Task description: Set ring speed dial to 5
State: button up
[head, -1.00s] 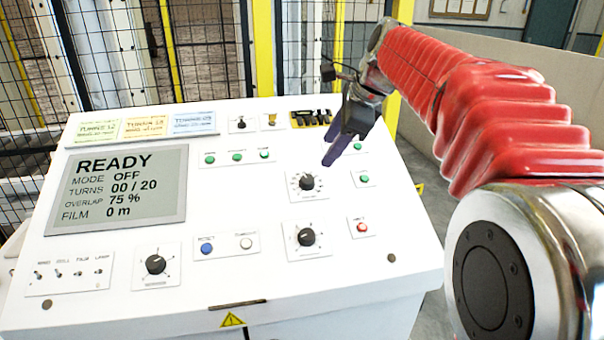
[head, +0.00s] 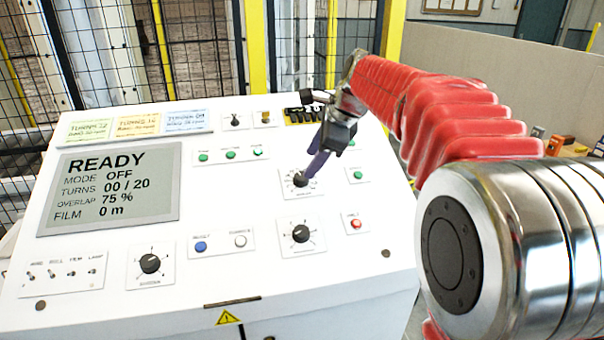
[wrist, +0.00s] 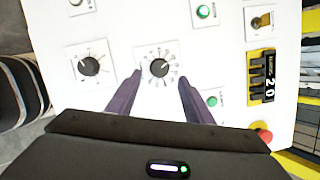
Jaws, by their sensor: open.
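A white panel (head: 120,312) carries several black dials; their labels are too small to read. The upper dial (head: 298,180), with a ring of scale marks, is also in the wrist view (wrist: 159,67). My gripper (head: 310,176) has purple fingers and is at this dial. In the wrist view my gripper (wrist: 160,76) is open, with one fingertip on each side of the knob and gaps visible. The dial's pointer setting cannot be read clearly. A lower dial (head: 300,233) sits below it, and a left dial (head: 150,263) is under the screen.
The screen (head: 112,188) reads READY, MODE OFF, TURNS 00/20, OVERLAP 75 %, FILM 0 m. Green buttons (head: 356,175), a red button (head: 355,224) and toggle switches (head: 52,273) surround the dials. A counter (wrist: 266,84) and red knob (wrist: 262,134) lie near my gripper.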

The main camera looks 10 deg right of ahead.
aim_at(301, 176)
jog(key=x, duration=0.7)
jog(key=shift+c, duration=0.6)
jog(key=c, duration=0.9)
jog(key=shift+s+a, duration=0.1)
jog(key=shift+a, duration=0.05)
